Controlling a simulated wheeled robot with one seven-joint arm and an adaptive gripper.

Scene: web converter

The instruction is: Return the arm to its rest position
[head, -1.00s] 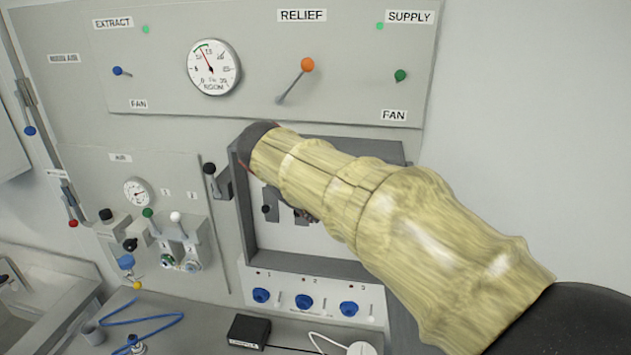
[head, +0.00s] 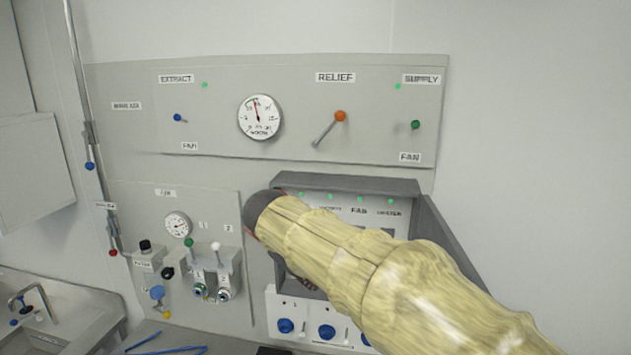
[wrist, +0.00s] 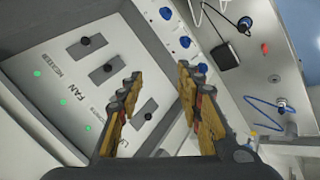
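My arm, in a pale yellow sleeve, crosses the head view from lower right toward the recessed grey box (head: 345,183) on the wall. Its dark end hides the left part of that box, and my fingers can hardly be made out there. In the wrist view my gripper (wrist: 158,88) is open, with a clear gap between its two yellow-and-black fingers and nothing held. The fingers appear in front of the white box panel (wrist: 62,62) with black knobs and green lights. I cannot tell whether they touch it.
Above is a wall panel with a gauge (head: 259,117) and an orange-tipped relief lever (head: 340,116). Blue knobs (head: 285,325) line the box's lower front. Small valves (head: 200,290) stand left of it, and a sink (head: 60,310) is at lower left. The right wall looks clear.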

